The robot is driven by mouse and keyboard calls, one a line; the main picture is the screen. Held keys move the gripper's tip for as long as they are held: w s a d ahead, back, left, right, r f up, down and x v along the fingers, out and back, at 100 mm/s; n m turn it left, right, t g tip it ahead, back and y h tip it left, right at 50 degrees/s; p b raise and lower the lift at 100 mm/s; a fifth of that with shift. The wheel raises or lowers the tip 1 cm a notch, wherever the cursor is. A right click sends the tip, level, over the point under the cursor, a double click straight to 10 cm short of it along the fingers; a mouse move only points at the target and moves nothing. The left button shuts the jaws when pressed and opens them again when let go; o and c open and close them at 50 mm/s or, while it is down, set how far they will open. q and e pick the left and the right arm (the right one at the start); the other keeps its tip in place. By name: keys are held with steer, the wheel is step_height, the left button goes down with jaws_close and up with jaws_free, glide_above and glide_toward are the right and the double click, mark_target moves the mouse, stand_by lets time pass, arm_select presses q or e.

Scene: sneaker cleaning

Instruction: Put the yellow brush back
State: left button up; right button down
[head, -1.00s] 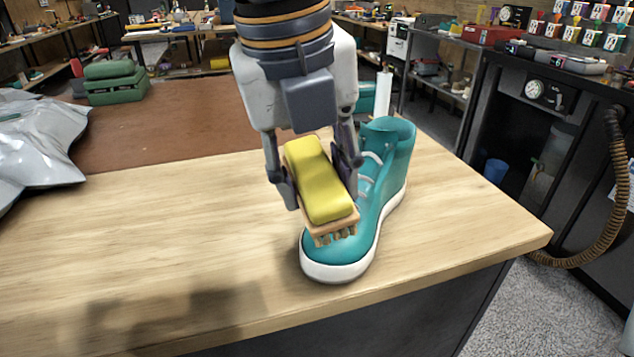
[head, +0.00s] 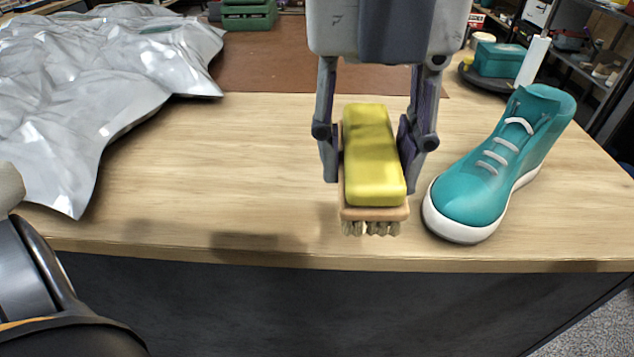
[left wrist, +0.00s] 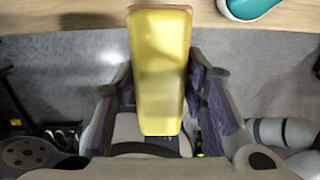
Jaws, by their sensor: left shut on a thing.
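The yellow brush (head: 373,160) has a yellow block top, a wooden base and pale bristles pointing down. My left gripper (head: 372,170) is shut on it, one finger along each long side. The brush appears to be above the front part of the wooden table; the exact gap is hard to tell. In the left wrist view the brush (left wrist: 160,72) fills the middle between the fingers. The teal sneaker (head: 480,190) with white sole and laces stands upright on the table, right of the brush and apart from it. My right gripper is not in view.
A crumpled silver sheet (head: 110,75) covers the table's left side. The wooden table (head: 240,170) is bare between sheet and brush. A brown mat (head: 270,60) lies behind. A teal box (head: 498,60) and a white upright roll (head: 532,62) stand at the back right.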

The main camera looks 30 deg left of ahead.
arm_select(q)
steer(key=a, duration=0.2)
glide_above(326, 190)
steer(key=shift+g, duration=0.3)
steer(key=f, duration=0.9)
steer(key=shift+s+d+f, duration=0.15)
steer(key=shift+s+f, duration=0.05)
steer(key=shift+f, duration=0.1)
steer(key=shift+w+f, duration=0.2)
steer(key=shift+f, duration=1.55)
steer(key=shift+f, duration=0.1)
steer(key=o, duration=1)
